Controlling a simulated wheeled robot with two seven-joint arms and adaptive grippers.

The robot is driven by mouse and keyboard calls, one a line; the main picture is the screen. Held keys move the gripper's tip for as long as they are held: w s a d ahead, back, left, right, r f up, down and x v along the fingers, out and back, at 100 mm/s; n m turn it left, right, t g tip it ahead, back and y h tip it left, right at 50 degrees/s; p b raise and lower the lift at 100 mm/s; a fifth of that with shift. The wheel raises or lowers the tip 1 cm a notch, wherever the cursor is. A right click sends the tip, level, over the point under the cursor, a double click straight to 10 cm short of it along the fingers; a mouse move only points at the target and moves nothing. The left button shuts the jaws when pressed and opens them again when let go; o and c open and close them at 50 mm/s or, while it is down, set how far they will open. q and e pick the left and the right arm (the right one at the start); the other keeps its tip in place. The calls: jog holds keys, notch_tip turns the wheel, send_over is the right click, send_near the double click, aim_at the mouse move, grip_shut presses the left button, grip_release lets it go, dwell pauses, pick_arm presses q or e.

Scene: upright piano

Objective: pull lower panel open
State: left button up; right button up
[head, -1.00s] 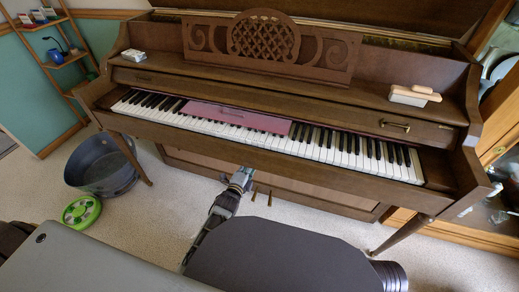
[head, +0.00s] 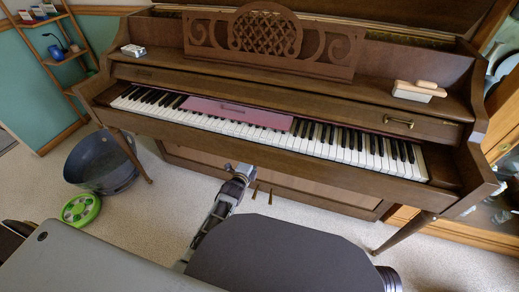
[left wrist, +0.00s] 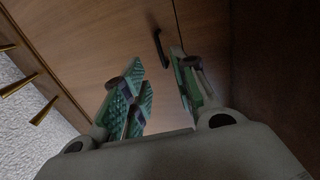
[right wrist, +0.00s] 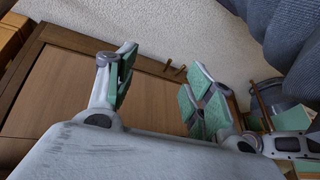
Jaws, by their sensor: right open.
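The brown lower panel (head: 320,197) shows in the head view as a strip below the keyboard, mostly hidden by the key bed. In the left wrist view the panel (left wrist: 105,35) fills the left and middle, beside a long seam. A small black handle (left wrist: 160,50) stands near the seam. My left gripper (left wrist: 157,65) is open, with the handle between its fingertips in the picture; contact cannot be told. My right gripper (right wrist: 160,68) is open and empty in front of the panel (right wrist: 95,90) in its own view.
Brass pedals (head: 262,194) stick out below the piano, near my visible arm. A dark tub (head: 100,163) and a green round item (head: 81,210) sit on the carpet at left. A piano leg (head: 405,232) stands at right. Carpet between is clear.

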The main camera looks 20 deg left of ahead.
pick_arm(q)
jog(key=b+x, duration=0.4)
jog(key=x, duration=0.5)
jog(key=shift+w, duration=0.15)
pick_arm(e)
notch_tip(320, 180, down, 8)
jog(key=a+t+y, duration=0.1)
jog(key=shift+a+m+t, duration=0.3)
jog(key=shift+m, duration=0.1)
pick_arm(q)
jog(key=shift+c, duration=0.2)
pick_arm(e)
jog(key=shift+w, duration=0.1)
pick_arm(q)
grip_shut()
